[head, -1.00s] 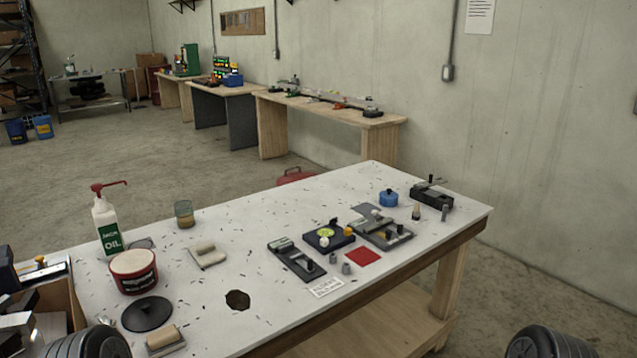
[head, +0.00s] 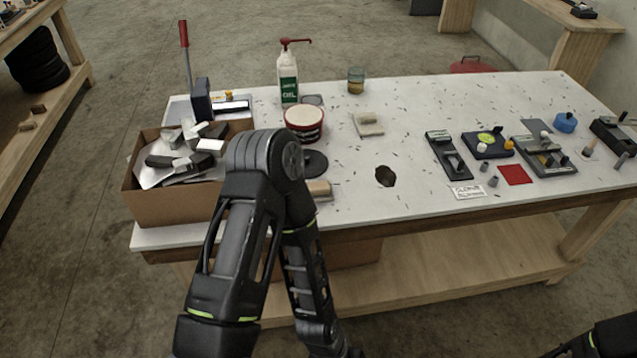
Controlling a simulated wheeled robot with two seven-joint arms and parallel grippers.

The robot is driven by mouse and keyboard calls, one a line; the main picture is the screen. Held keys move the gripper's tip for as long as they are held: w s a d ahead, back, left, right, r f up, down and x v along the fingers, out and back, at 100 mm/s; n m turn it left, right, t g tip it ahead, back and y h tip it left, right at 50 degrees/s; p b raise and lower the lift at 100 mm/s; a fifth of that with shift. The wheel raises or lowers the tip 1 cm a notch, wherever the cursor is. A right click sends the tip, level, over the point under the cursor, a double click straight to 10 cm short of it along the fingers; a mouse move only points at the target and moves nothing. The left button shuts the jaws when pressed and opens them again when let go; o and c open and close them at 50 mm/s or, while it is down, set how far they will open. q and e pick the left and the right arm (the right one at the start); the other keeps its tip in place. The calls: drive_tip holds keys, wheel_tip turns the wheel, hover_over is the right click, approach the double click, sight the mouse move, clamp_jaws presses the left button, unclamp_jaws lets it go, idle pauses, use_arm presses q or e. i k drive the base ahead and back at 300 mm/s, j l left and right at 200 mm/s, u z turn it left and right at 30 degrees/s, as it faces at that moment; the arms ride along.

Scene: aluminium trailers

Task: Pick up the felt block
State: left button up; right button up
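A pale beige block (head: 368,124) lies flat on the white table (head: 410,110), right of the red-labelled tub; it may be the felt block. A second tan block with a greyish base (head: 320,190) sits near the front edge, partly hidden behind my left arm; I cannot tell for sure which of the two is felt. My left arm rises from the bottom, bends in front of the table and runs back down out of the picture. Only a piece of my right arm shows at the bottom right. Neither gripper is in view.
A cardboard box (head: 150,206) of scrap stands at the table's left end. An oil bottle (head: 288,80), the tub (head: 304,132), a black lid (head: 314,164) and a glass jar (head: 356,80) stand nearby. Fixtures and a red square (head: 515,174) lie right.

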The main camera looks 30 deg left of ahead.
sight(321, 190)
drive_tip(key=k+u, duration=0.1)
drive_tip(key=u, duration=0.35)
drive_tip(key=k+u, duration=0.1)
drive_tip(key=u, duration=0.4)
drive_tip(key=j+u, duration=0.15)
drive_tip(key=u, duration=0.3)
drive_tip(key=k+j+u, duration=0.1)
drive_tip(key=u, duration=0.4)
